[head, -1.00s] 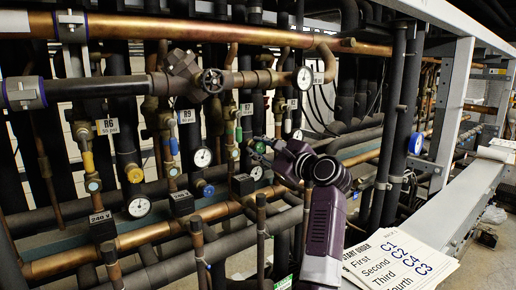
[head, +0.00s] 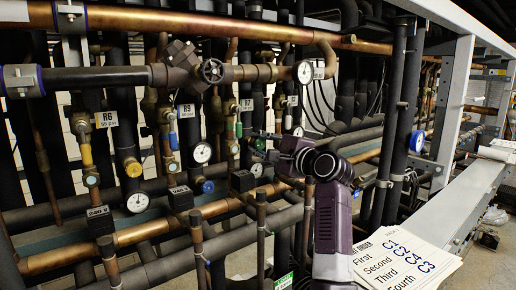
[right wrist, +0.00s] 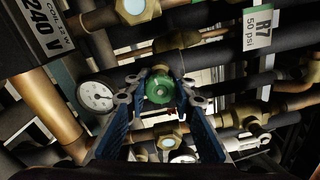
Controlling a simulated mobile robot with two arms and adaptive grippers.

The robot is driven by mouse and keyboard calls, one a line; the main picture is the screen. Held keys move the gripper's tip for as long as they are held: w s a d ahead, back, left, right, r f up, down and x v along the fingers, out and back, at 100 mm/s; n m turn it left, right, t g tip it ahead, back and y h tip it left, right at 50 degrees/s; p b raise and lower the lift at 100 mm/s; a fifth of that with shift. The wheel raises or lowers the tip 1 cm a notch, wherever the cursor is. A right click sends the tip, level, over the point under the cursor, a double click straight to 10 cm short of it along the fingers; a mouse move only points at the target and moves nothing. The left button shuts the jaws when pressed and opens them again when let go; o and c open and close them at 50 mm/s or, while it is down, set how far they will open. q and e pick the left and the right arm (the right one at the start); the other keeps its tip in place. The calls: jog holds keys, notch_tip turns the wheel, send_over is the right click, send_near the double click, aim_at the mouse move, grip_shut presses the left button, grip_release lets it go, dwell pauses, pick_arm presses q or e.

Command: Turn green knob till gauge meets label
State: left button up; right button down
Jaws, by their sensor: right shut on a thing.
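The green knob (right wrist: 161,87) sits between the two fingers of my right gripper (right wrist: 160,92) in the right wrist view, and the fingers are shut on it. In the head view the knob (head: 260,143) is partly covered by my right gripper (head: 264,141). A white dial gauge (right wrist: 95,96) is left of the knob; it also shows below the knob in the head view (head: 257,170). Its needle is too small to read surely. The R7 label (right wrist: 258,28), marked 50 psi, hangs at the upper right. My left gripper is not in view.
Pipes crowd around the knob. Other gauges (head: 202,152), a blue knob (head: 207,187) and a yellow knob (head: 134,170) stand to the left. A 240 V box (right wrist: 42,38) is close at the wrist view's upper left. A start-order sheet (head: 395,262) lies at lower right.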

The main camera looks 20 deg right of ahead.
jog(key=n+b, duration=0.1)
jog(key=n, duration=0.2)
jog(key=n+b, duration=0.1)
jog(key=n, duration=0.2)
jog(key=shift+f+n, duration=0.2)
jog(key=shift+n, duration=0.1)
jog(key=n+b, duration=0.1)
jog(key=n, duration=0.5)
jog(key=shift+b, duration=0.35)
jog(key=n, duration=0.5)
jog(key=shift+n, duration=0.4)
jog(key=n, duration=0.5)
jog(key=shift+a+n, duration=0.15)
jog(key=shift+n, duration=0.25)
jog(key=c, duration=1.7)
grip_release()
jog(key=shift+c, duration=0.2)
jog(key=shift+o, duration=0.7)
jog(key=shift+r, duration=0.25)
